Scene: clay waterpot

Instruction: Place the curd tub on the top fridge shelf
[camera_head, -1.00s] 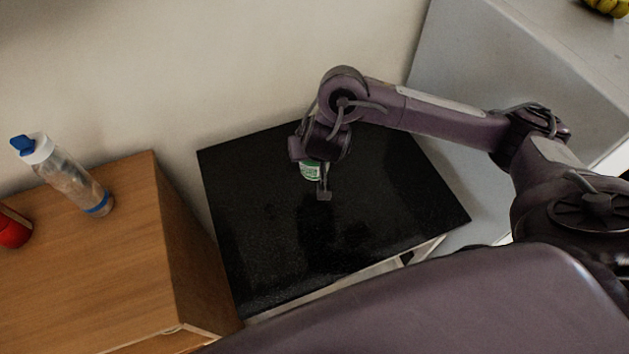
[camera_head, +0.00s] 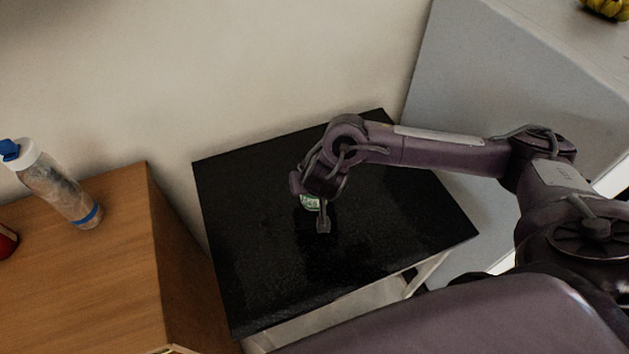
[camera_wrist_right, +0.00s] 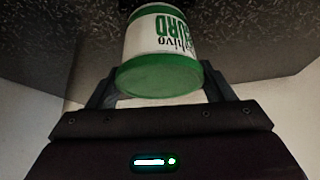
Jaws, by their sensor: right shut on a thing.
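The curd tub (camera_wrist_right: 160,50) is white with green bands and dark lettering. It fills the top middle of the right wrist view, its green end toward the camera. My right gripper (camera_wrist_right: 158,92) is shut on it, one finger on each side. In the head view the right gripper (camera_head: 316,218) is above the black top (camera_head: 260,270), and only a small part of the tub (camera_head: 309,203) shows beneath the wrist. No fridge shelf is clearly visible. My left gripper is not in view.
A wooden cabinet (camera_head: 80,270) stands at left with a clear bottle (camera_head: 60,185) and a red object (camera_head: 6,242) on it. A tall grey unit (camera_head: 500,80) stands at right with bananas (camera_head: 606,8) on top. A wall is behind. The rest of the black top is bare.

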